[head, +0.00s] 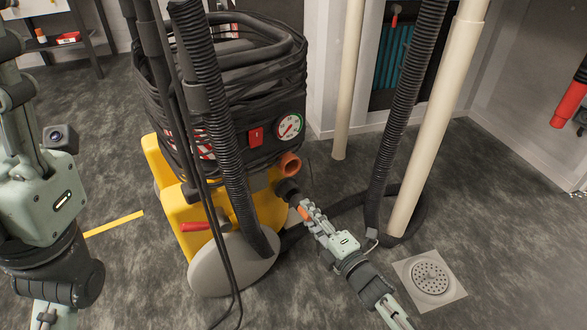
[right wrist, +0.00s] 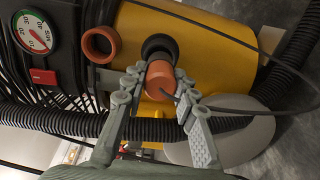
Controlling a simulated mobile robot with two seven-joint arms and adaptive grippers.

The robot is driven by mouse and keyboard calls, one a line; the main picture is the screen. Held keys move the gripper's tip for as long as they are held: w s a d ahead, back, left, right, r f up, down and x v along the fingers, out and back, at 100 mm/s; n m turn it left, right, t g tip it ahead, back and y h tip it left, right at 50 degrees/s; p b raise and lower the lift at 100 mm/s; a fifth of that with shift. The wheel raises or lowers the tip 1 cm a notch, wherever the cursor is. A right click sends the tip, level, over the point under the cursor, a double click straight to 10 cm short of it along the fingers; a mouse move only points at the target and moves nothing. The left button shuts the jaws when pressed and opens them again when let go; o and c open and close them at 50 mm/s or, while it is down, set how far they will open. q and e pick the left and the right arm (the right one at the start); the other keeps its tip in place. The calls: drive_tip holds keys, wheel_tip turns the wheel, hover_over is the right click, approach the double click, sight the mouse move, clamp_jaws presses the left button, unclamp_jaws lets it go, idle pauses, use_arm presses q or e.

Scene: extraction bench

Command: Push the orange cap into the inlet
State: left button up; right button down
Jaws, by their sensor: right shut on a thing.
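The orange cap (right wrist: 160,78) is between the fingers of my right gripper (right wrist: 155,98), which is shut on it. In the head view the cap (head: 302,213) shows at the fingertips of my right gripper (head: 306,211), low in front of the yellow machine. The inlet, a black round port (right wrist: 159,46), is directly beyond the cap in the right wrist view; it also shows in the head view (head: 287,189). The cap overlaps the inlet's near edge in view; I cannot tell whether it is inside. My left arm shows at the left, but its gripper is not in view.
An orange ring-shaped port (head: 290,164) sits beside the inlet. The yellow machine (head: 180,215) carries a round gauge (head: 290,127) and a grey wheel (head: 232,264). A ribbed black hose (head: 222,140) hangs in front. A cream pipe (head: 435,120) stands right, near a floor drain (head: 430,278).

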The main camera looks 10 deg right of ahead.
drive_tip(key=shift+x, duration=2.1)
drive_tip(key=c, duration=1.1)
unclamp_jaws()
drive_tip(key=v, duration=1.2)
drive_tip(key=shift+r, duration=0.1)
